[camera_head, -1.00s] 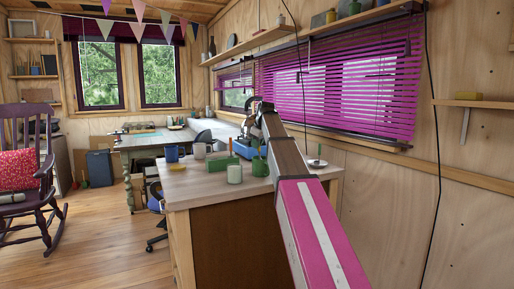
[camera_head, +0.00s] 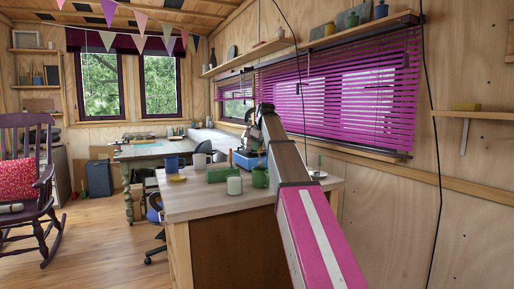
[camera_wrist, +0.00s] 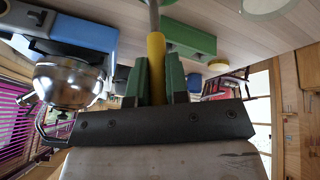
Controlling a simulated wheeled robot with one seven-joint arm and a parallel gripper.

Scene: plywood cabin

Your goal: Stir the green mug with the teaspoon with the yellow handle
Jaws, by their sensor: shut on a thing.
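The green mug (camera_head: 260,178) stands on the wooden counter (camera_head: 200,205) in the head view, just left of my arm. My gripper (camera_wrist: 158,82) shows in the wrist view with its green fingers shut on the yellow handle of the teaspoon (camera_wrist: 156,60). The metal shaft runs on past the top edge of that view, so the spoon's bowl is out of sight. In the head view my arm hides the gripper and spoon. I cannot make out the green mug in the wrist view.
A shiny metal pot (camera_wrist: 68,80) shows in the wrist view. A small plate (camera_head: 318,174) lies right of my arm.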

